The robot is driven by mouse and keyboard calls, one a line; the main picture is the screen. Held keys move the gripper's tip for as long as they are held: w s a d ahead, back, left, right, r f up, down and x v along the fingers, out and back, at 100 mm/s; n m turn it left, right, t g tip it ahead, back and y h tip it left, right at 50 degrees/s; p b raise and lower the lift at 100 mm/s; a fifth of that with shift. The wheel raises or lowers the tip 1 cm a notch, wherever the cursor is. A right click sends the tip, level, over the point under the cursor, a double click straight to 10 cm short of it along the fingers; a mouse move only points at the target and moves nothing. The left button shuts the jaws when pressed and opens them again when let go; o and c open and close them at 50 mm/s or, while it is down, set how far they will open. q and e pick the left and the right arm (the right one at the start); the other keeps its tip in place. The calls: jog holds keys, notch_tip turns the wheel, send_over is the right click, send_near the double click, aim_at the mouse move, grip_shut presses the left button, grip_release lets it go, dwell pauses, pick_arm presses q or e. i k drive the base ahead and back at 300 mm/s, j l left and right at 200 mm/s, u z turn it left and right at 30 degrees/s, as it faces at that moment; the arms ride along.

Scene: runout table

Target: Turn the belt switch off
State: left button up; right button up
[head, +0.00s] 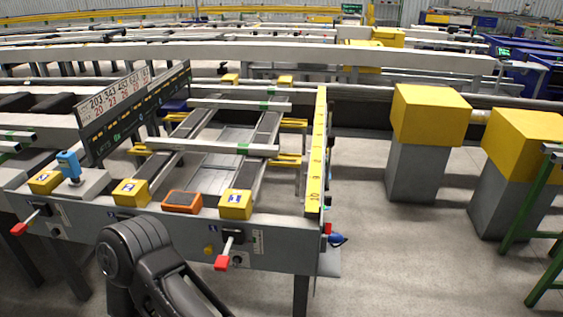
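The runout table's grey front panel (275,245) carries two levers with red grips. The right lever (222,264) sticks out toward me from a dark mount, its red end low. The left lever (22,228) also points toward me, near the left edge of the view. A small yellow knob (208,250) sits left of the right lever. I cannot tell which control is the belt switch; labels are too small to read. A black arm link of mine rises in front of the panel and hides part of it. Neither gripper is in view.
Yellow boxes (235,204), an orange device (182,201) and a blue-handled control (69,163) stand on the panel's top. A yellow ruler strip (317,160) edges the table. Yellow-topped grey posts (420,140) stand right.

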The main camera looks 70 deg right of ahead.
aim_at(326, 228)
jog(key=z, duration=2)
jog(key=l, duration=0.75)
jog(key=i+l, duration=0.1)
jog(key=l, duration=0.6)
jog(key=i+l, duration=0.15)
jog(key=l, duration=0.2)
jog(key=i+l, duration=0.2)
jog(key=l, duration=0.15)
jog(key=i+l, duration=0.15)
jog(key=l, duration=0.2)
jog(key=i+l, duration=0.2)
jog(key=l, duration=0.15)
jog(key=i+l, duration=0.15)
jog(key=l, duration=0.2)
jog(key=i+l, duration=0.15)
jog(key=l, duration=0.15)
